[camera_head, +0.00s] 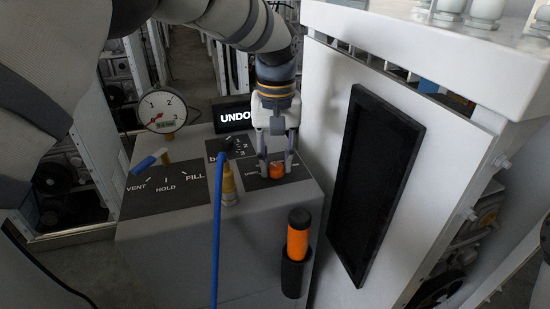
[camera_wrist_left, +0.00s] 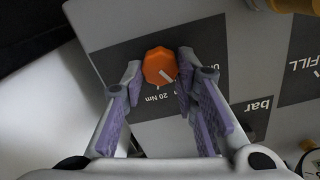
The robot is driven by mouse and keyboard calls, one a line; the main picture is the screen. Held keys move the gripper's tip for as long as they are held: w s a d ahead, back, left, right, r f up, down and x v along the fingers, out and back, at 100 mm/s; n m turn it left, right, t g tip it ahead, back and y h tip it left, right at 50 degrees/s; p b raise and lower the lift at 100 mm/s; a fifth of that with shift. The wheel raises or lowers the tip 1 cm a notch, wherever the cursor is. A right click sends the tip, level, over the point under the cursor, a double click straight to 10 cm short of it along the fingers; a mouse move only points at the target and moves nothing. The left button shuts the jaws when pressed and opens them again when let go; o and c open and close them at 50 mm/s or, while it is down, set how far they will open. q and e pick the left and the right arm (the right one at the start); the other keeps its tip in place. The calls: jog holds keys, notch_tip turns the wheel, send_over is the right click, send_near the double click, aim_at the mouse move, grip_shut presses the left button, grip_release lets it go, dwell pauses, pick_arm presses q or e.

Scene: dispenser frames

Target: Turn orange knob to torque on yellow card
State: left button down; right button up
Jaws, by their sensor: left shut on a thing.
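The orange knob (camera_head: 277,171) sits on a dark label panel on top of the grey console. In the left wrist view the knob (camera_wrist_left: 159,65) is faceted, with a white pointer line towards its lower right edge. White print beside it reads "20 Nm"; other print is partly hidden by a finger. My left gripper (camera_head: 276,163) points down over the knob, its fingers on either side, shut on it. In the wrist view both purple-padded fingers of the gripper (camera_wrist_left: 160,71) flank it. I make out no yellow card in either view. My right gripper is not in view.
An orange-handled tool (camera_head: 298,238) stands in a black holder in front. A white cabinet (camera_head: 335,165) rises close on the right.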

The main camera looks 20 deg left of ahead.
aim_at(278, 166)
pick_arm(q)
jog(key=m, duration=0.4)
jog(key=shift+m, duration=0.3)
jog(key=shift+d+f+m, duration=0.1)
jog(key=shift+d+m, duration=0.05)
jog(key=shift+m, duration=2.35)
jog(key=c, duration=1.3)
grip_release()
notch_tip(278, 166, up, 12)
jog(key=shift+r, duration=0.1)
